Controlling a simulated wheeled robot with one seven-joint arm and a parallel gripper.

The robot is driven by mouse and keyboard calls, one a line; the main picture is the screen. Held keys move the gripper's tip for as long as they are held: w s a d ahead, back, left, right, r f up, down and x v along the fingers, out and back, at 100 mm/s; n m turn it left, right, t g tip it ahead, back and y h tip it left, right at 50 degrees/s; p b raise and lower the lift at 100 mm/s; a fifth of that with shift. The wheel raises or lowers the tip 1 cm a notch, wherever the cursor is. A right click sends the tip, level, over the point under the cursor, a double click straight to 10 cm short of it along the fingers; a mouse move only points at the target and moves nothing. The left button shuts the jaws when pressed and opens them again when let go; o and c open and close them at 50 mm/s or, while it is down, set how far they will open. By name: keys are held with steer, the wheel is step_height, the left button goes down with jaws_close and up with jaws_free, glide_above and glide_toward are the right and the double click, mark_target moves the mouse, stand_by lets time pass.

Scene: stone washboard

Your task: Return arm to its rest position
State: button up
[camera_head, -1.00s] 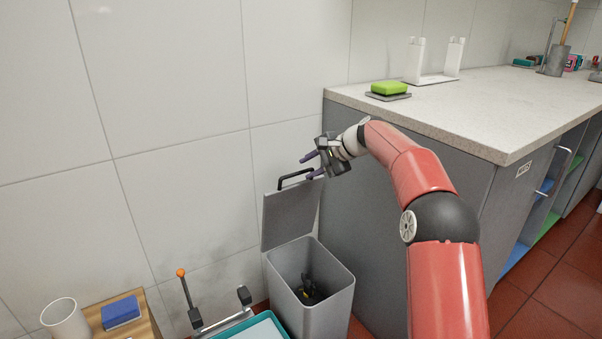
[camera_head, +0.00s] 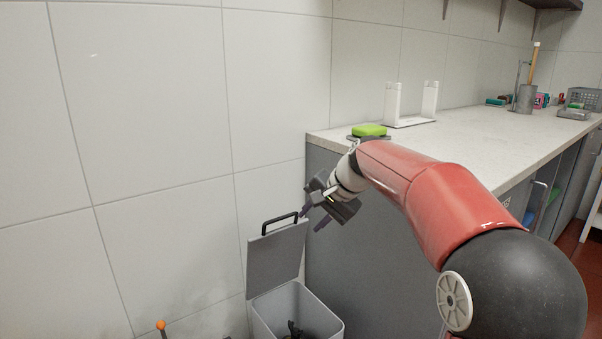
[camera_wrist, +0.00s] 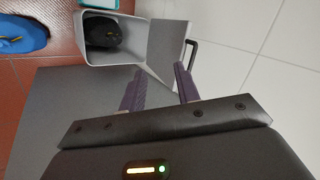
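My red arm reaches across the right half of the head view, in front of the grey counter. My gripper (camera_head: 312,213) hangs just right of the grey bin's raised lid (camera_head: 277,258), near the counter's left side. In the wrist view my gripper (camera_wrist: 158,90) has its two purple fingers apart with nothing between them. The grey bin (camera_wrist: 108,22) shows beyond the fingertips, with a dark thing with yellow marks (camera_wrist: 103,30) inside it.
The stone counter (camera_head: 450,140) bears a green sponge (camera_head: 369,130), a white stand (camera_head: 410,123) and a grey holder (camera_head: 525,98). A blue thing (camera_wrist: 22,35) lies on the red floor in the wrist view. The tiled wall (camera_head: 150,120) is bare at left.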

steer(key=s+d+n+h, duration=0.1)
steer(key=s+d+h, duration=0.15)
steer(key=s, duration=0.65)
steer(key=s+d+n+h, duration=0.15)
steer(key=s+d, duration=0.25)
steer(key=s, duration=0.5)
steer(key=s+d+f+n, duration=0.1)
steer(key=s+d+f, duration=0.1)
steer(key=s, duration=0.3)
steer(key=s+d+f+n+h, duration=0.1)
steer(key=s+d+f, duration=0.1)
steer(key=s+f, duration=0.2)
steer(key=s+d+f+n+t, duration=0.1)
steer(key=s+d+f, duration=0.1)
steer(key=s, duration=0.5)
steer(key=shift+f+h, duration=0.4)
steer(key=shift+f, duration=0.05)
